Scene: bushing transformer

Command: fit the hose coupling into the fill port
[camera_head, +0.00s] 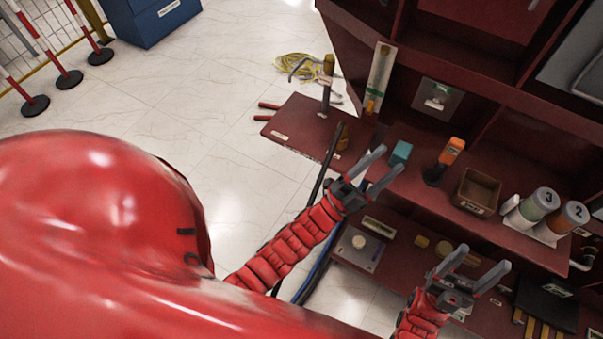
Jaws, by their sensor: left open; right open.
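I cannot clearly make out the hose coupling or the fill port. A brass-coloured fitting (328,65) tops a small upright post on the left end of the red bench (290,125); I cannot tell if it is either one. A dark hose (322,172) runs down beside my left arm, and its ends are unclear. My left gripper (392,159) is open and empty, seen over the bench's front edge near a teal block. My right gripper (487,256) is open and empty over the lower shelf at the lower right.
The bench holds a teal block (401,152), an orange-and-black device (446,158), a brown bin (476,190) and numbered cylinders (540,203). A scale (360,246) sits on the lower shelf. A yellow coil (300,67) lies on the floor.

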